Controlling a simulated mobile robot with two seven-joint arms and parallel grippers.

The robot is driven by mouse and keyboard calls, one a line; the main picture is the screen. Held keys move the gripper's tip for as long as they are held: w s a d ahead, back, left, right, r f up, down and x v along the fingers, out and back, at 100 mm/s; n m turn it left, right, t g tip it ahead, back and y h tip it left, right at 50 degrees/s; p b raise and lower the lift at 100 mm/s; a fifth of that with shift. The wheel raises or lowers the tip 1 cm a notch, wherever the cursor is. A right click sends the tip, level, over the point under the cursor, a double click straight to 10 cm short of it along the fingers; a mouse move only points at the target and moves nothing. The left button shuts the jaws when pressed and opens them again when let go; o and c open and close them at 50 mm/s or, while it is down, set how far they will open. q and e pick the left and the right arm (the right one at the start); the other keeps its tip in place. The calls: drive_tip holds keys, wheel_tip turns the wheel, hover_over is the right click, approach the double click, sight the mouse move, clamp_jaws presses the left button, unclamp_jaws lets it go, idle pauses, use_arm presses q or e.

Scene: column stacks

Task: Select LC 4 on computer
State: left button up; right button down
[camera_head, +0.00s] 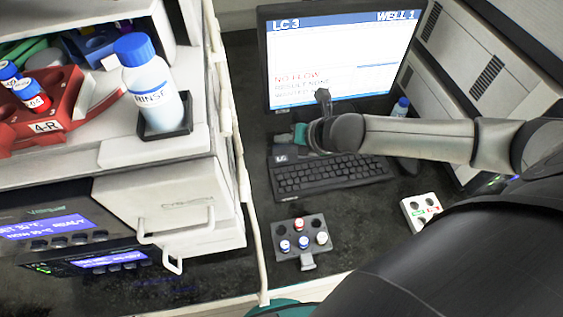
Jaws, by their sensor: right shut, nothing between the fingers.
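The computer monitor (340,50) stands at the back of the dark bench. Its screen reads "LC 3" at top left, "WELL 1" at top right and "NO FLOW" in red lower down. The black keyboard (330,176) lies in front of it, with a small panel marked "LC" (281,158) at its upper left. My right arm reaches in from the right. My right gripper (291,138), with teal fingers, is shut and empty just above the "LC" panel. I cannot tell whether it touches the panel. My left gripper is out of view.
A rack with several capped vials (303,240) sits in front of the keyboard. A small white block (424,210) is to its right. At left, a white instrument holds a RINSE bottle (150,85) and a red rack (62,105).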

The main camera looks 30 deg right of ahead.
drive_tip(key=b, duration=0.4)
hover_over(284, 163)
wheel_tip(284, 163, down, 5)
drive_tip(key=shift+r, duration=0.15)
drive_tip(key=shift+f, duration=0.4)
drive_tip(key=shift+f, duration=0.15)
idle(1.3)
drive_tip(key=shift+f, duration=0.3)
drive_tip(key=shift+f, duration=0.4)
idle(0.5)
idle(0.4)
drive_tip(key=shift+r+p, duration=0.85)
